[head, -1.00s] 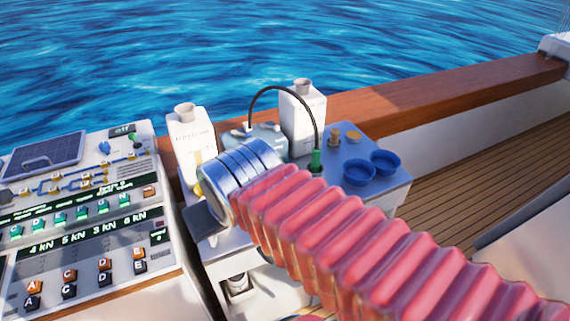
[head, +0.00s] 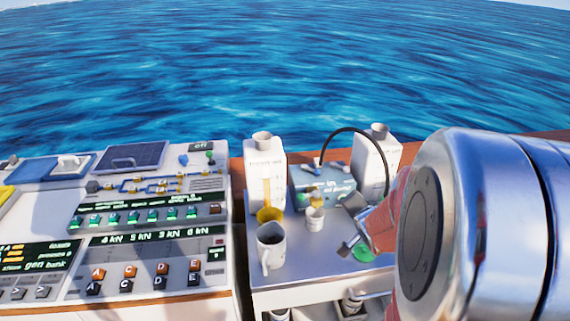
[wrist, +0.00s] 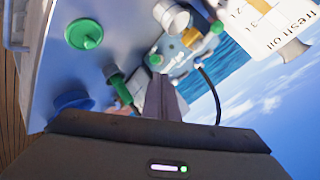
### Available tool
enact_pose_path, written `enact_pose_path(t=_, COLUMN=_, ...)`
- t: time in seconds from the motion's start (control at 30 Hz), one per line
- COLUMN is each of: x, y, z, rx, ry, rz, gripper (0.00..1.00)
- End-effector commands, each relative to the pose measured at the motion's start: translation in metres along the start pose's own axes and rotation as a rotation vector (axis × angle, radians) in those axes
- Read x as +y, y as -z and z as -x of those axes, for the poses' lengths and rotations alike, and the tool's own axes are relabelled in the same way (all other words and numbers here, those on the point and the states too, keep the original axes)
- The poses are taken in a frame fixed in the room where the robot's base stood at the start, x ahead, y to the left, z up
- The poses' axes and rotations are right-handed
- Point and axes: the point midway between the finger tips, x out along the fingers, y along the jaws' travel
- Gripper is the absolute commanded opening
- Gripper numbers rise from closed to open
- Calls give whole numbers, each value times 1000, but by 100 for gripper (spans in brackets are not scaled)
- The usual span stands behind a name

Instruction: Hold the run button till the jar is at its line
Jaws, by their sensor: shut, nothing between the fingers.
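The grey-blue oil pump box (head: 322,188) stands between two white oil containers at the back of the bench. Its face carries small lettering and a yellowish spot. I cannot tell which spot is the run button. A white mug (head: 271,245) and a small whitish cup (head: 314,219) stand in front of the box; the cup also shows in the wrist view (wrist: 172,17). I cannot make out a jar with a line. My gripper (wrist: 160,93) is shut and empty, its fingers pointing toward the box, apart from it as far as I see.
The left white container (head: 264,160) has a yellowish sight strip, with a yellow cup (head: 269,214) below it. A black hose (head: 350,131) arches near the right container (head: 377,155). A green knobbed cap (wrist: 85,33) lies on the bench. A control panel (head: 150,215) is at left.

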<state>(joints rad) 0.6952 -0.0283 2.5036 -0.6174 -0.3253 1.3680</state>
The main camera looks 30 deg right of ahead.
Motion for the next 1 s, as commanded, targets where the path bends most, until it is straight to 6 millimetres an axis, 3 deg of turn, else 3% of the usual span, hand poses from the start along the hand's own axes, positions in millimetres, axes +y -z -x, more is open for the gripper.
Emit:
enact_pose_path(t=0.03, x=13, y=3, z=-8, rx=-4, ry=9, rz=-62, gripper=0)
enact_pose_path(t=0.2, x=42, y=8, z=-26, rx=-33, ry=81, rz=-294, gripper=0)
enact_pose_path(t=0.4, x=65, y=8, z=-34, rx=-81, ry=150, rz=-508, gripper=0)
enact_pose_path(t=1.0, x=67, y=7, z=-39, rx=-98, ry=173, rz=-567, gripper=0)
